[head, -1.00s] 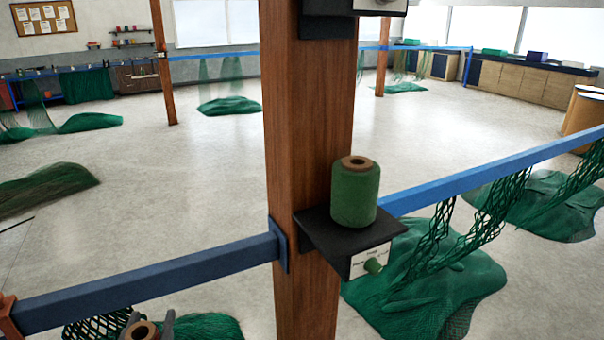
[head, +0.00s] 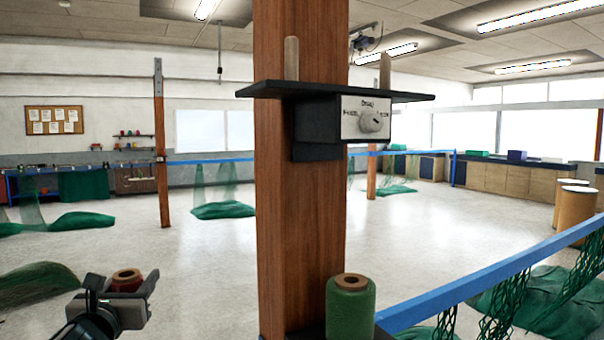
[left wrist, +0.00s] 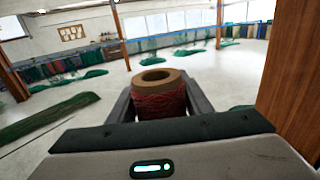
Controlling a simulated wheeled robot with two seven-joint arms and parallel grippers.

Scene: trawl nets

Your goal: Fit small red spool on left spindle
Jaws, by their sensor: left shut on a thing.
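A small red spool (head: 127,281) with a brown core is held upright in my left gripper (head: 120,298), low at the left of the head view. In the left wrist view the spool (left wrist: 159,95) sits between the two fingers. The left spindle (head: 292,58) is a bare wooden peg standing on a dark shelf (head: 262,90) on the wooden post. The right spindle (head: 385,70) is also bare. The gripper is well below and left of the shelf, apart from it. My right gripper is not in view.
The wooden post (head: 300,215) stands in the middle. A box with a dial (head: 372,121) hangs under the shelf. A large green spool (head: 350,307) stands lower on the post. A blue rail (head: 500,275) with green netting runs right. Open air lies between gripper and post.

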